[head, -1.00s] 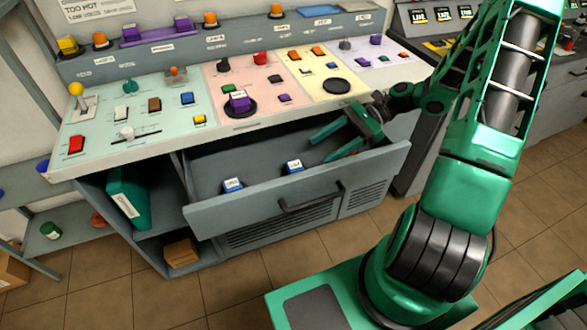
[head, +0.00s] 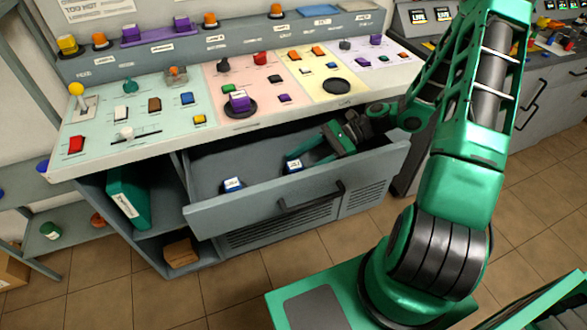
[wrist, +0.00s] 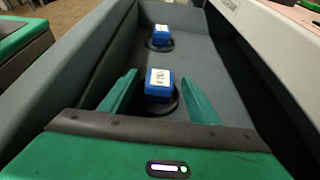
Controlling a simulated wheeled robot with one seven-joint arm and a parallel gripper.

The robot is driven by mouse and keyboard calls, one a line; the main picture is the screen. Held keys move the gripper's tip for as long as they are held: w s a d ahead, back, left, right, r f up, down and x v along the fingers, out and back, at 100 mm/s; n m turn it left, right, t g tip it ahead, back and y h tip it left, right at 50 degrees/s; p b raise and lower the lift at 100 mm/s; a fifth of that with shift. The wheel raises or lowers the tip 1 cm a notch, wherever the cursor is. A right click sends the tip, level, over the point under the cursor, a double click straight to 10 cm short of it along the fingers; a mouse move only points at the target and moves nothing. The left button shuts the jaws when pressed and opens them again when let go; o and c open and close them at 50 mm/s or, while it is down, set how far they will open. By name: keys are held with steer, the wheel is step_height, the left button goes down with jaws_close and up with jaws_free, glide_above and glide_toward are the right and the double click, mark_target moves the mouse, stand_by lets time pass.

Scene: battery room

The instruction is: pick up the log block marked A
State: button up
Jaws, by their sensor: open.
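Two small blue blocks with white lettered labels are in the open drawer (head: 262,197). The near-gripper block (head: 293,167) shows large in the wrist view (wrist: 158,84), on a dark round base. The other block (head: 232,185) is farther left, and in the wrist view (wrist: 161,36) it is beyond the first. The lettering is too small to tell which one is marked A. My gripper (head: 297,160) is inside the drawer, open and empty. In the wrist view its green fingers (wrist: 160,80) are on either side of the nearer block, with gaps visible at both sides.
The drawer's front wall (head: 300,195) and the overhanging console panel (head: 215,128) border the gripper closely. The drawer floor between the blocks is clear. A green binder (head: 127,198) stands in the open shelf at left.

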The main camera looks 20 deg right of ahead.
steer(key=shift+x, duration=0.85)
steer(key=c, duration=1.2)
steer(key=shift+o, duration=0.2)
steer(key=shift+w, duration=0.1)
